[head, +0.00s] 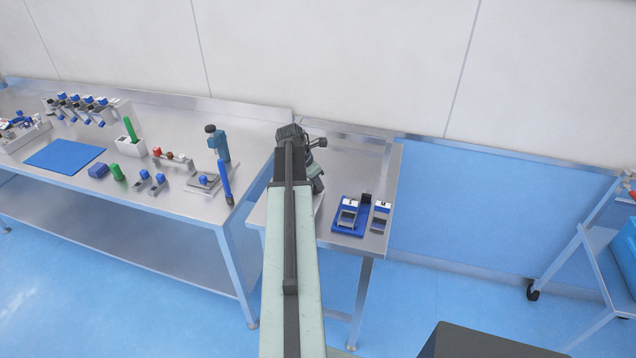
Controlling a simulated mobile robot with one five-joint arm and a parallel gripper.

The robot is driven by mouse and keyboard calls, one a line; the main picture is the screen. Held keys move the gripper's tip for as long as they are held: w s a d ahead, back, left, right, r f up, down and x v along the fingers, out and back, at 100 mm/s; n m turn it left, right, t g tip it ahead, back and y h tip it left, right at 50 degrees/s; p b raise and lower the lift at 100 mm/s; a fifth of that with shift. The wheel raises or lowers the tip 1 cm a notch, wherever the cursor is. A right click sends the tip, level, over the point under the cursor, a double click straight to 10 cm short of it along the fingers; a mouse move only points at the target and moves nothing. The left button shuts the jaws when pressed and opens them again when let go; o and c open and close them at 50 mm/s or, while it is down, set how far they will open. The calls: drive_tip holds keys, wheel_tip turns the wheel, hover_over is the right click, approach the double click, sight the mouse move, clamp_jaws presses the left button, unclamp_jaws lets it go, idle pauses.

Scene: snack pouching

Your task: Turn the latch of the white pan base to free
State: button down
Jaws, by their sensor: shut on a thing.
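My gripper (317,186) is over the small steel table (345,165), beside the right edge of my arm. It is mostly covered by my own arm, and its fingertips do not show clearly. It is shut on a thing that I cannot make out. A pale edge shows just below it, too small to name. The white pan base and its latch cannot be made out; my arm covers that part of the table.
A blue tray (365,200) with grey fixtures lies at the small table's front right. The long steel bench (125,195) on the left holds a blue mat (64,156), a teal stand (219,147) and several small items. The small table's back right is clear.

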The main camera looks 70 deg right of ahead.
drive_tip(key=m, duration=0.2)
drive_tip(key=m+g+y, duration=0.1)
drive_tip(key=m, duration=0.1)
drive_tip(key=shift+w+d, duration=0.1)
drive_tip(key=shift+w, duration=0.25)
drive_tip(key=m+y, duration=0.1)
drive_tip(key=m, duration=0.3)
drive_tip(key=shift+g+y, duration=0.3)
drive_tip(key=shift+y, duration=0.1)
drive_tip(key=shift+m, duration=0.5)
drive_tip(key=c, duration=1.2)
unclamp_jaws()
drive_tip(key=shift+d, duration=0.1)
drive_tip(key=shift+c, duration=0.2)
